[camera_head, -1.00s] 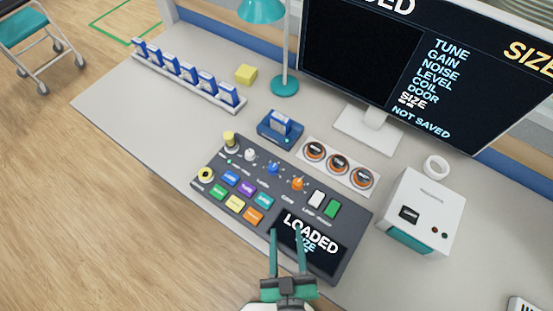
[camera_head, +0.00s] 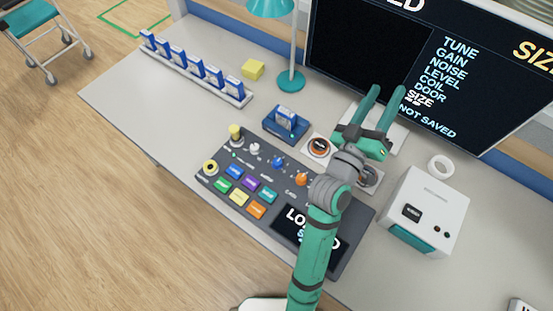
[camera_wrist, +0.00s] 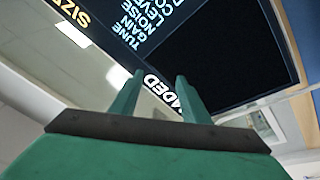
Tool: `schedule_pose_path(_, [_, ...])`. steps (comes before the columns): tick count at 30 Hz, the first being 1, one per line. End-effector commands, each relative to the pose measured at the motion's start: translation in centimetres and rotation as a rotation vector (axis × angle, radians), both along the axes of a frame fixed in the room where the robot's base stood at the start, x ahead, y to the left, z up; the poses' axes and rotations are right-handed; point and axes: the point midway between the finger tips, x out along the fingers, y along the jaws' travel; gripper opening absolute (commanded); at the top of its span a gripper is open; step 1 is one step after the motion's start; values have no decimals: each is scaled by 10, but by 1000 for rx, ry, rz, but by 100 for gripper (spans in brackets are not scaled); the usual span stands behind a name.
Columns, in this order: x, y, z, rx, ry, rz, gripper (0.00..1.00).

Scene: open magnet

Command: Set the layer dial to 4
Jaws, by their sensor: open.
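Three round dark dials with orange rings sit on a white plate (camera_head: 311,159) behind the control panel. The left dial (camera_head: 318,148) is clear to see, the right dial (camera_head: 369,177) is partly covered by my arm, and the middle one is hidden behind it. Their markings are too small to read, so I cannot tell which is the layer dial or its setting. My gripper (camera_head: 388,92) is open and empty, raised above the dials and pointing toward the monitor. Its two fingers (camera_wrist: 160,78) also show in the wrist view, with nothing between them.
The control panel (camera_head: 218,196) has small knobs, coloured buttons and a screen, partly covered by my arm. A monitor (camera_head: 365,50) stands behind. A white box (camera_head: 437,204) and white ring (camera_head: 440,166) are at right; a blue cartridge holder (camera_head: 286,124) is at left.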

Motion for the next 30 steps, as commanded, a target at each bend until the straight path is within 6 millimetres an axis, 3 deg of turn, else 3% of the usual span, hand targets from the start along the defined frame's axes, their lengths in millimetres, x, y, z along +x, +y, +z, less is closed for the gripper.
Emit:
schedule_pose_path(1, [4, -10, 16, 18, -28, -44, 42])
schedule_pose_path(6, [5, -46, 47, 98, -79, -198, 42])
schedule_pose_path(14, [-6, -91, 61, 303, -112, -414, 42])
schedule_pose_path(18, [-13, -105, 48, 448, -100, -515, 42])
schedule_pose_path(23, [-20, -107, 21, 637, -59, -611, 42])
schedule_pose_path(30, [-22, -76, -40, 944, 70, -711, 42])
